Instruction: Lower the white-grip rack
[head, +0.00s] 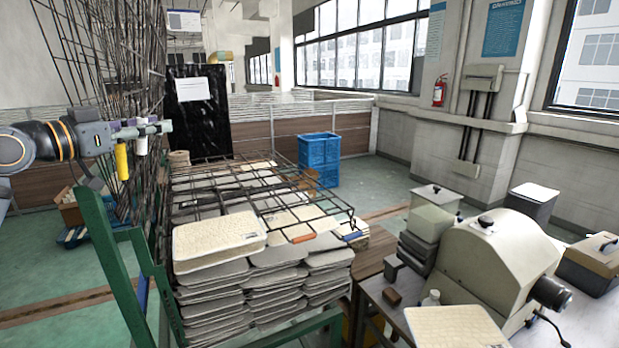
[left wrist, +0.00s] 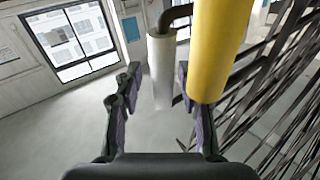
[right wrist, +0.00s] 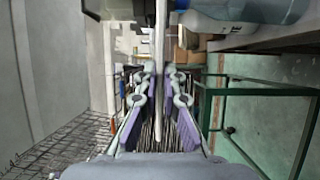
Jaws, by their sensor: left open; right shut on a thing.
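The white grip (head: 141,145) of a raised wire rack hangs at the left in the head view. In the left wrist view the white grip (left wrist: 162,75) stands between the fingers of my left gripper (left wrist: 160,105), which is open around it; contact is not clear. My left gripper (head: 148,129) is level with the grips in the head view. A yellow grip (head: 122,160) is beside the white one, and in the left wrist view (left wrist: 218,45) it overlaps the right finger. My right gripper (right wrist: 160,75) is shut on a thin pale panel (right wrist: 159,28) seen edge-on.
Upright wire racks (head: 100,60) stand behind the left gripper. A lowered wire rack (head: 270,190) with orange and blue grips lies over stacked panels. The green frame (head: 110,255) is in front. A table with a cream machine (head: 500,255) stands right; a blue crate (head: 319,155) is behind.

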